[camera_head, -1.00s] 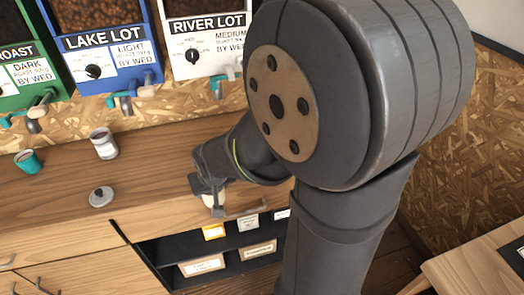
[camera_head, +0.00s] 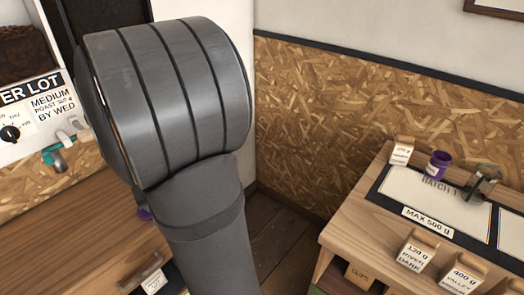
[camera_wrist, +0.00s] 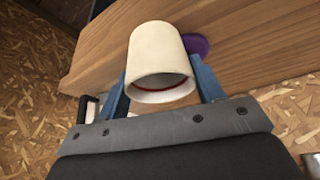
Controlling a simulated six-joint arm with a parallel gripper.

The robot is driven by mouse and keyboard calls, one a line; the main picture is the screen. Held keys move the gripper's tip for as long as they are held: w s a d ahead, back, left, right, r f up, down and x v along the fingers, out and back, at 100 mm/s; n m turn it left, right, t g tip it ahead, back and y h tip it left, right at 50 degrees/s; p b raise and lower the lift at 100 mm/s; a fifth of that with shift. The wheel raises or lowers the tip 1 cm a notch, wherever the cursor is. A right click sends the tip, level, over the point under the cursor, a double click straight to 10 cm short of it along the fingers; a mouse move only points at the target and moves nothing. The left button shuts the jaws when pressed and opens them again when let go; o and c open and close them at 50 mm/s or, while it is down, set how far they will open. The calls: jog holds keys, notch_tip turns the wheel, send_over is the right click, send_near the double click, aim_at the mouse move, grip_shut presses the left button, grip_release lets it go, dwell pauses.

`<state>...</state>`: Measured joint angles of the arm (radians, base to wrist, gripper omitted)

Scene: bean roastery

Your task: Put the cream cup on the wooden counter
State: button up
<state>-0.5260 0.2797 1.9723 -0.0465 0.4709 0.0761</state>
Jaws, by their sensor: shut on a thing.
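The cream cup (camera_wrist: 157,48) is between the blue fingers of my gripper (camera_wrist: 158,72) in the wrist view. My gripper is shut on it. The cup's open mouth faces the camera, with a red line inside the rim. The wooden counter (camera_wrist: 245,40) shows behind the cup in that view; I cannot tell whether they touch. In the head view the wooden counter (camera_head: 75,228) is at the lower left. My arm hides my gripper and the cup there.
A purple thing (camera_wrist: 198,46) is at the counter behind the cup. To the right, another wooden bench (camera_head: 345,235) holds a purple jar (camera_head: 437,165), a pale mat (camera_head: 425,195) and several paper bags. Floor shows between counter and bench. A roaster-lot dispenser (camera_head: 30,110) stands at left.

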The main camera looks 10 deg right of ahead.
jog(key=w+d+r+m+h, duration=0.1)
jog(key=w+d+m, duration=0.3)
jog(key=d, duration=0.6)
jog(key=w+d+r+m+h, duration=0.1)
jog(key=w+d, duration=0.5)
jog(key=d, duration=0.5)
jog(key=d+m+h, duration=0.2)
jog(key=d+m, duration=0.2)
jog(key=d, duration=1.5)
jog(key=s+d+r+m+g+h, duration=0.1)
jog(key=s+d+m, duration=0.2)
jog(key=s+d, duration=0.65)
jog(key=s+d+r+m, duration=0.15)
jog(key=s+d, duration=0.45)
jog(key=d, duration=0.7)
jog(key=s+d+r+m+g+h, duration=0.1)
jog(key=s+d+m, duration=0.2)
jog(key=s+d, duration=0.6)
jog(key=x, duration=0.3)
jog(key=a+x, duration=0.1)
jog(key=x, duration=0.6)
jog(key=shift+s+a+f, duration=0.15)
jog(key=shift+f, duration=0.35)
jog(key=shift+f, duration=0.1)
jog(key=o, duration=1)
